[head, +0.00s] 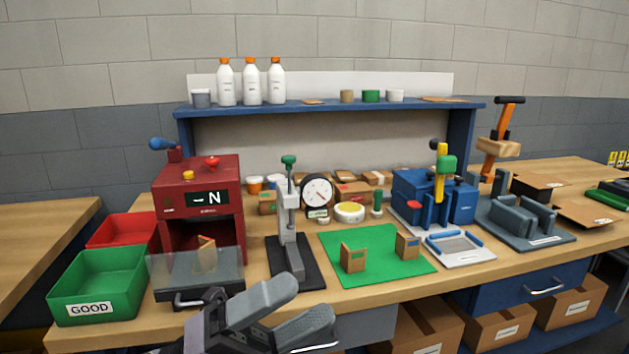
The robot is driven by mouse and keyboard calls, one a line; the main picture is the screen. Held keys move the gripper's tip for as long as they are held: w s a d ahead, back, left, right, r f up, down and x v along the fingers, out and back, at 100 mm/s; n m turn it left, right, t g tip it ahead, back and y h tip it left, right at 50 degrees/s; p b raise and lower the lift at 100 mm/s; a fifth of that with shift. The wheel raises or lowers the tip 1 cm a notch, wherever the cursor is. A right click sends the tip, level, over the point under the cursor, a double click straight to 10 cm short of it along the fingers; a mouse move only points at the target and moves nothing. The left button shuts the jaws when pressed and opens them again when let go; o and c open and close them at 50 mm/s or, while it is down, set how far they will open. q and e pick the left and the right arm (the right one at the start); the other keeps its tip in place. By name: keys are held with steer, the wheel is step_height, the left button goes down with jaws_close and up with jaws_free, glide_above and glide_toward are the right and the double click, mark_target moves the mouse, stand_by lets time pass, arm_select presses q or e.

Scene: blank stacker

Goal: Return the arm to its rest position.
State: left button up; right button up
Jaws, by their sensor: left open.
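My left gripper (306,307) is at the bottom of the head view, left of centre, in front of the bench's near edge. Its two grey fingers are apart, with nothing seen between them. The fingers point up and to the right, below the black base of the grey dial gauge stand (290,255). Most of my left arm is out of the picture. My right gripper and arm are not in view.
The wooden bench (385,290) holds a green GOOD bin (97,280), a red bin (120,230), a red machine (200,190) with a clear guard, and a green mat (375,265) with two brown blocks. A blue press (425,200) and grey fixture (525,220) stand right.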

arm_select(q)
steer(key=w+a+f+n+t+y, duration=0.25)
steer(key=f+n+t+y, duration=0.25)
steer(key=n, duration=0.3)
steer(key=w+a+f+n+t+y+p, duration=0.1)
steer(key=a+f+n+t+y, duration=0.2)
steer(key=f+n+t+y, duration=0.45)
steer(key=w+a+f+n+t+y, duration=0.2)
steer(key=a+f+n+t, duration=0.1)
steer(key=n, duration=0.6)
steer(key=s+a+f+n+g+y, duration=0.4)
steer(key=s+f, duration=0.3)
steer(key=f, duration=0.4)
steer(key=s+a+f+n+g+y+p, duration=0.1)
steer(key=s+a+f+n+g+y, duration=0.2)
steer(key=f, duration=0.8)
steer(key=s+a+n, duration=0.2)
steer(key=s+n, duration=0.2)
steer(key=s, duration=0.1)
steer(key=shift+a+f+g+y+p, duration=0.15)
steer(key=shift+a+g+y+p, duration=0.05)
steer(key=shift+g+y+p, duration=0.15)
